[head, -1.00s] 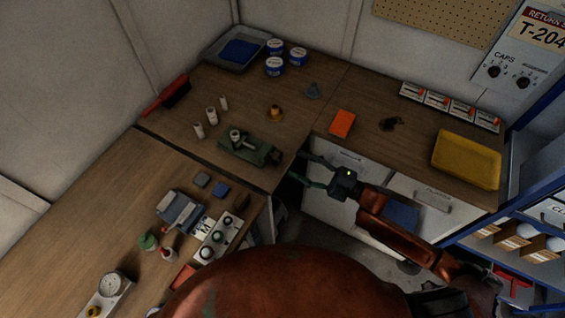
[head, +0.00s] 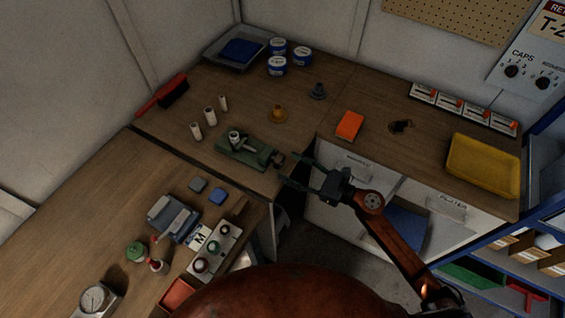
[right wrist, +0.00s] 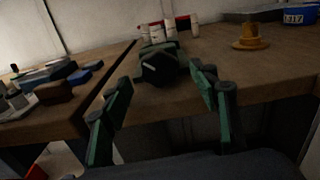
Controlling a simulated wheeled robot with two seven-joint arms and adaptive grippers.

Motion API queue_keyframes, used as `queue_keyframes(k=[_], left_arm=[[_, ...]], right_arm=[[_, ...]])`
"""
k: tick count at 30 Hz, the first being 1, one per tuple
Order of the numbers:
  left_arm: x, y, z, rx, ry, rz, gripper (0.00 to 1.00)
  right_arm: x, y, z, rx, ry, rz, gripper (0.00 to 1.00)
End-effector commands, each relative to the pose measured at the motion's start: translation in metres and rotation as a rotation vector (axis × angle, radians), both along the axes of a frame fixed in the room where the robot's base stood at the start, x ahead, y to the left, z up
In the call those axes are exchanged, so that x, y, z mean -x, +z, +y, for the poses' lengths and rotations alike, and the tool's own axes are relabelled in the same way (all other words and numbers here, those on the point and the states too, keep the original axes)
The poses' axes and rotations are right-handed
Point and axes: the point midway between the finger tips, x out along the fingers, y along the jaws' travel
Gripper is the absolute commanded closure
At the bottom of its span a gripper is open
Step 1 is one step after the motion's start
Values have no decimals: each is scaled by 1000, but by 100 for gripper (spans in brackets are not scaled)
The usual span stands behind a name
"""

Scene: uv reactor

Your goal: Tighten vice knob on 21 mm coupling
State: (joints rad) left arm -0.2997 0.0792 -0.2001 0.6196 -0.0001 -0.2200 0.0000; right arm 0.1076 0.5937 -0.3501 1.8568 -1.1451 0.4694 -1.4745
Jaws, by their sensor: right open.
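The green vice (head: 243,152) lies on the wooden bench near the corner, with a dark knob (head: 278,159) at its right end. A pale, ring-like coupling (head: 235,138) sits upright on its left part; its size cannot be read. My right gripper (head: 292,169) is open and empty, just right of the knob at the bench edge, its fingers pointing at it. In the right wrist view the vice (right wrist: 165,62) shows ahead between the open fingers, its dark end facing me. The fingers appear apart from the knob. My left gripper is not in view.
Several white cylinders (head: 210,116) stand behind the vice, and an orange-yellow flanged part (head: 278,113) beyond it. A grey device (head: 173,218) and a control box (head: 215,250) are on the near left bench. An orange block (head: 349,125) and yellow tray (head: 484,165) lie right.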

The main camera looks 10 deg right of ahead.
Motion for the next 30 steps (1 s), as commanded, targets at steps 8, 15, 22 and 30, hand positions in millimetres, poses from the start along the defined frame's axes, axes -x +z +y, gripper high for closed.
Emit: queue_keyframes(k=[8, 15, 22, 30], left_arm=[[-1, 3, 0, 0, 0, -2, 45], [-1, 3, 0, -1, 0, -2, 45], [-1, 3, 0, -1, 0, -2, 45], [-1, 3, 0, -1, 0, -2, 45]], right_arm=[[-19, 0, 27, -1, 0, 2, 45], [-22, 0, 30, -2, 0, 2, 45], [-21, 0, 30, -2, 0, 2, 54], [-21, 0, 30, -2, 0, 2, 73]])
